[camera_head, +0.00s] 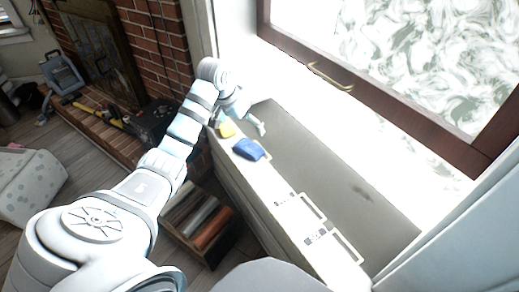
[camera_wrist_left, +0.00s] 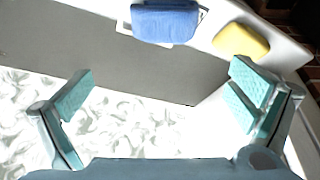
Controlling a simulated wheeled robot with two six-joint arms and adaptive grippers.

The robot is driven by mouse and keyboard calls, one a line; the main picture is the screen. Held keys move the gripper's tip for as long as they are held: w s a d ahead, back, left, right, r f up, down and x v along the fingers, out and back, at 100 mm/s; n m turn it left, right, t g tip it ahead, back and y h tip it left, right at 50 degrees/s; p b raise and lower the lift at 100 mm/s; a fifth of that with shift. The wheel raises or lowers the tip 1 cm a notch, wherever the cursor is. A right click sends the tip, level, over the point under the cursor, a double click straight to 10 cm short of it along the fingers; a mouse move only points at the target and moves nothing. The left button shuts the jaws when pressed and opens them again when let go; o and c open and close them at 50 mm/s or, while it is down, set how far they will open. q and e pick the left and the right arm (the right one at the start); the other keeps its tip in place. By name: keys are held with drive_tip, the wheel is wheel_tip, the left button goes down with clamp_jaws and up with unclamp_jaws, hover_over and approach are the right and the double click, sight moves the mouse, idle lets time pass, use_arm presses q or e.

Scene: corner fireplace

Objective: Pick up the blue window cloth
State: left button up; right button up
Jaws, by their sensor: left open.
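The blue window cloth (camera_head: 249,149) lies on the narrow white ledge below the window. It also shows at the top of the left wrist view (camera_wrist_left: 165,22). A yellow item (camera_head: 226,129), like a sponge, lies close to it on the ledge and shows in the left wrist view (camera_wrist_left: 241,40). My left gripper (camera_head: 252,119) is over the sill area beside both items, on the window side. In the left wrist view its fingers (camera_wrist_left: 160,98) are wide apart with nothing between them, and the cloth is beyond them. My right gripper is not in view.
A wooden window frame (camera_head: 400,100) with a brass handle (camera_head: 330,76) stands behind the ledge. White frame-like items (camera_head: 318,235) lie nearer on the ledge. A box of books (camera_head: 198,222) stands on the floor below. A brick fireplace (camera_head: 150,40) is at the left.

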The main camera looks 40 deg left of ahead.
use_arm(q)
drive_tip(key=b, duration=0.3)
hover_over(247, 146)
drive_tip(key=s, duration=0.2)
drive_tip(key=f, duration=0.6)
drive_tip(key=shift+w+d+f, duration=0.1)
drive_tip(key=shift+d, duration=0.1)
drive_tip(key=x, duration=0.2)
drive_tip(key=b+x, duration=0.1)
drive_tip(key=x, duration=0.1)
drive_tip(key=b+x, duration=0.1)
drive_tip(key=x, duration=0.1)
drive_tip(key=shift+s+a+f, duration=0.1)
drive_tip(key=shift+s+f, duration=0.1)
drive_tip(key=shift+f, duration=0.05)
drive_tip(key=shift+r, duration=0.1)
drive_tip(key=shift+c, duration=0.4)
drive_tip(key=c, duration=0.6)
drive_tip(key=shift+c, duration=1.4)
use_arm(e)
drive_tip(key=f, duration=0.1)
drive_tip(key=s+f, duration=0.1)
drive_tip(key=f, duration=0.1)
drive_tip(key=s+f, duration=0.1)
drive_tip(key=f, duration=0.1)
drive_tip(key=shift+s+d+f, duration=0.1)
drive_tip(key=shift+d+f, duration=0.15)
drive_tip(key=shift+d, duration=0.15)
